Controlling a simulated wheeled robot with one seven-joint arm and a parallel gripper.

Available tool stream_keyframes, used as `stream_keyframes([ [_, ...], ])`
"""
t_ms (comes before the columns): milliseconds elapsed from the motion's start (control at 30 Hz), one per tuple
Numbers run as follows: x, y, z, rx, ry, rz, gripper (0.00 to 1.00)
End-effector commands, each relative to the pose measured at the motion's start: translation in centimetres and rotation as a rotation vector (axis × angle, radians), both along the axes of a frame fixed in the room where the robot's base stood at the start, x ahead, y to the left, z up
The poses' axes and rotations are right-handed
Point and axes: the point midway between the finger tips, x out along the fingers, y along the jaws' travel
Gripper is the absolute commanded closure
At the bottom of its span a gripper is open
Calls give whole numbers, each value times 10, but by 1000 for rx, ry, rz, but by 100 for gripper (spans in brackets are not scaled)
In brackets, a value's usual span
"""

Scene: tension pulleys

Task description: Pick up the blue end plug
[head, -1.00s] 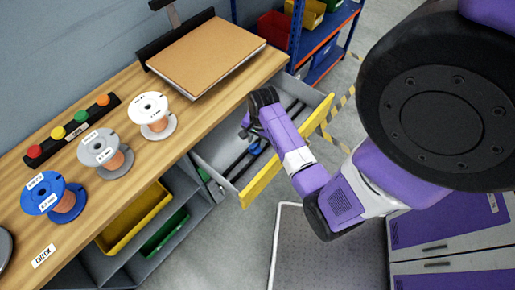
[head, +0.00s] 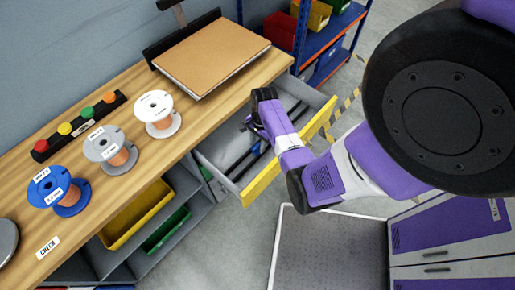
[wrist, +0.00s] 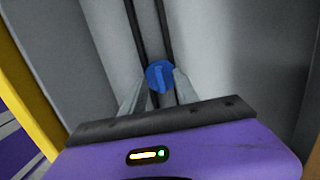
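The blue end plug (wrist: 160,75) shows in the wrist view as a round blue disc with a raised bar across its face. It sits between the tips of the two grey fingers of my gripper (wrist: 161,83), which appear to touch it on both sides. The gripper looks shut on the plug. In the head view, my gripper (head: 247,124) is over the open drawer (head: 262,185) with the yellow front; the plug cannot be made out there.
Dark rails (wrist: 164,22) run along the drawer floor behind the plug. The yellow front bounds one side. The wooden bench (head: 110,195) with several spools stands to the left. A blue shelf rack (head: 325,45) is behind the drawer.

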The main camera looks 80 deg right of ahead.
Motion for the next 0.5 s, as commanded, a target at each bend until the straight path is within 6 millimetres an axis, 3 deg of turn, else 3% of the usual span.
stream_keyframes([
  [267, 1, 0, -3, -1, 0, 1, 64],
  [433, 1, 0, -3, -1, 0, 1, 95],
  [500, 1, 0, -3, -1, 0, 1, 100],
])
